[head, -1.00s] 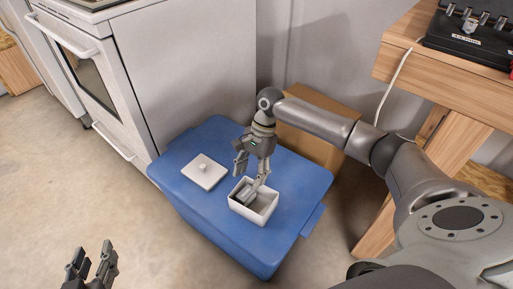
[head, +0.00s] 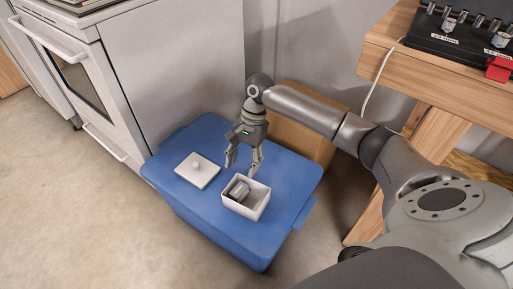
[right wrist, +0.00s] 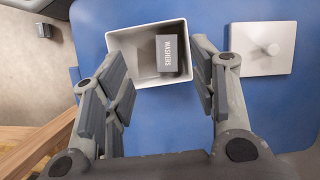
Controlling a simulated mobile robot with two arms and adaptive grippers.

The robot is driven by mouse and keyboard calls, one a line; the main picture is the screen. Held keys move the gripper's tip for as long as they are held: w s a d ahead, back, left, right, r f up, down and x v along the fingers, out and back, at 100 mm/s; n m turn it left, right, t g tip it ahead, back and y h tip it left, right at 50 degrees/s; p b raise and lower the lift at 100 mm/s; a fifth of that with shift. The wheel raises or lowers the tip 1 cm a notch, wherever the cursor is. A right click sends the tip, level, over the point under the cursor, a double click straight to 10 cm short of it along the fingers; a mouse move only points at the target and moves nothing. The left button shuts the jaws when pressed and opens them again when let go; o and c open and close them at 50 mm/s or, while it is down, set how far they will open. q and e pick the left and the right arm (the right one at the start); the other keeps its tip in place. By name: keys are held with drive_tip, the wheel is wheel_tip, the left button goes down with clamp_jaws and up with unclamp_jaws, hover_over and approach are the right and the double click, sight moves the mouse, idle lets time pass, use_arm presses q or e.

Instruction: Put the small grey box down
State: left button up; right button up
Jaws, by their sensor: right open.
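The small grey box (head: 239,189) lies inside an open white box (head: 259,207) on the blue bin's top. In the right wrist view the small grey box (right wrist: 170,57) shows a "WASHERS" label and sits toward the right side of the white box (right wrist: 130,60). My right gripper (head: 243,167) is open and empty, just above and behind the white box, with its fingers spread apart and clear of the small grey box. My left gripper is out of view.
A white lid with a knob (head: 197,171) lies on the blue bin (head: 232,243), left of the white box. A white stove (head: 100,90) stands at the left. A cardboard box (head: 300,140) is behind the bin. A wooden bench (head: 440,75) stands at the right.

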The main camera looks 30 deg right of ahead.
drive_tip(key=s+a+f+n+t, duration=0.3)
drive_tip(key=s+a+f+n, duration=0.5)
drive_tip(key=s+a+n, duration=0.45)
drive_tip(key=s+d+r+n+t+h, duration=0.2)
drive_tip(key=s+d+r+t+h, duration=0.1)
drive_tip(key=s+d+r+t, duration=0.1)
drive_tip(key=s+d, duration=0.1)
drive_tip(key=s, duration=0.1)
drive_tip(key=shift+s+d, duration=0.35)
drive_tip(key=shift+s, duration=0.05)
